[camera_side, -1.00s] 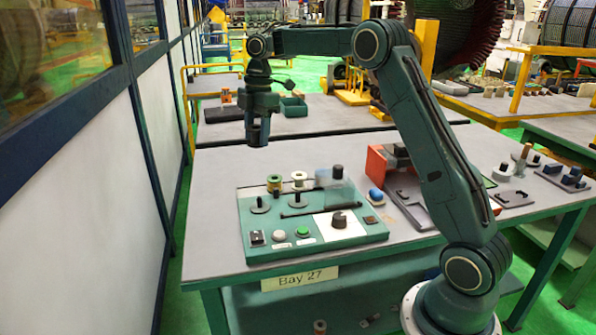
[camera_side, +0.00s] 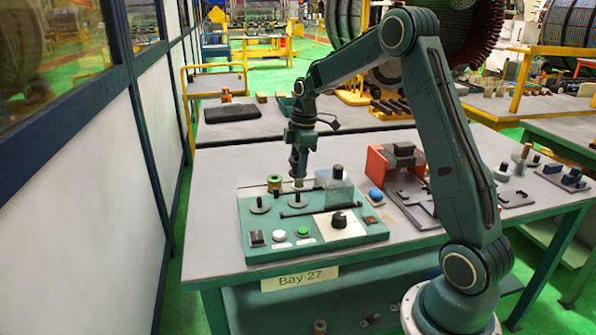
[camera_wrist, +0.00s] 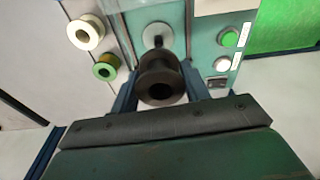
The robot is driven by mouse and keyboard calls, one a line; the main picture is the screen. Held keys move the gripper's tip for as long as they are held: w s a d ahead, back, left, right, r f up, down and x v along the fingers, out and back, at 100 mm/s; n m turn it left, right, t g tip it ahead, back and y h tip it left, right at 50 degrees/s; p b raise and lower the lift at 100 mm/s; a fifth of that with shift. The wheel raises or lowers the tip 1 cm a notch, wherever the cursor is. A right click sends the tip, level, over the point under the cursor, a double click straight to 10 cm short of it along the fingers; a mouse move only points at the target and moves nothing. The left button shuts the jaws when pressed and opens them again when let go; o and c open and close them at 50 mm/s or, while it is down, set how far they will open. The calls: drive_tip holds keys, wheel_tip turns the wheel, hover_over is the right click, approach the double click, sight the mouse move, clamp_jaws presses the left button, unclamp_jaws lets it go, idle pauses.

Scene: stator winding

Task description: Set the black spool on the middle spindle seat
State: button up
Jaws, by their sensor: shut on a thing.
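My gripper (camera_side: 298,172) is over the back of the green panel (camera_side: 260,245) in the side view. In the wrist view its two fingers are shut on the black spool (camera_wrist: 160,82), whose round end and bore face the camera. The spool is hard to make out in the side view. The middle spindle seat (camera_side: 297,200), a grey disc with a short pin, is in front of the gripper. It also shows just beyond the spool in the wrist view (camera_wrist: 157,33). The spool looks apart from the seat, but its height is hard to tell.
A green-yellow spool (camera_side: 274,182) and a white spool (camera_wrist: 86,32) stand at the panel's back edge. Another spindle seat (camera_side: 260,206) is to the left. Buttons and a black knob (camera_side: 339,220) are in front.

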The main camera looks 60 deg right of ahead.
drive_tip(key=shift+f, duration=1.95)
drive_tip(key=shift+f, duration=2.3)
idle(1.3)
drive_tip(key=o, duration=1.3)
drive_tip(key=shift+r, duration=0.15)
drive_tip(key=shift+r, duration=3.35)
